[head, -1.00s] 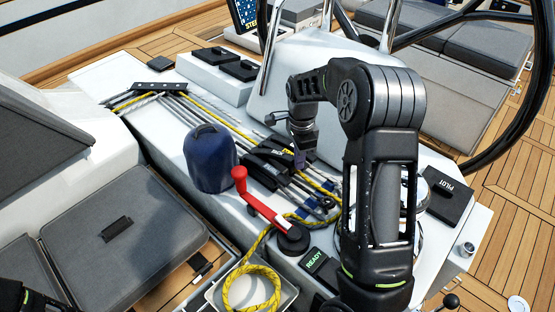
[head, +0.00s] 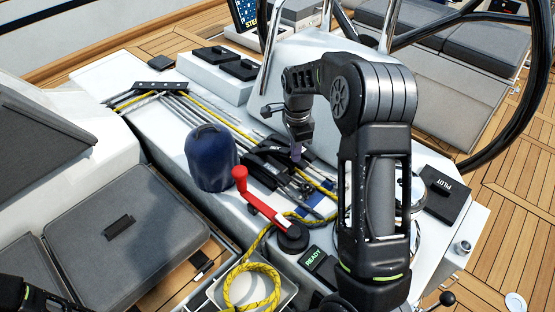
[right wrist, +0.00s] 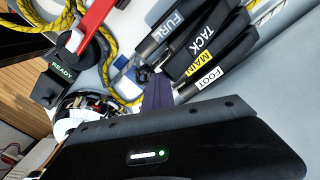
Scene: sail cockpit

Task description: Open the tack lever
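The tack lever (right wrist: 196,44) is a black handle with a white TACK label in the right wrist view. It lies in a row between the FURL lever (right wrist: 172,28) and the MAIN lever (right wrist: 204,60), with the FOOT lever (right wrist: 208,78) beyond. In the head view this black lever bank (head: 262,165) is partly hidden by my right gripper (head: 297,153). In the right wrist view the purple fingertips (right wrist: 158,88) look shut together and empty, just beside the lever ends. I cannot tell whether they touch. My left gripper is out of view.
A red winch handle (head: 258,205) stands in front of the levers, beside a blue covered winch (head: 210,160). Yellow rope (head: 250,285) coils in a tray. A READY display (head: 315,259) is near my right arm. Several ropes run behind the levers.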

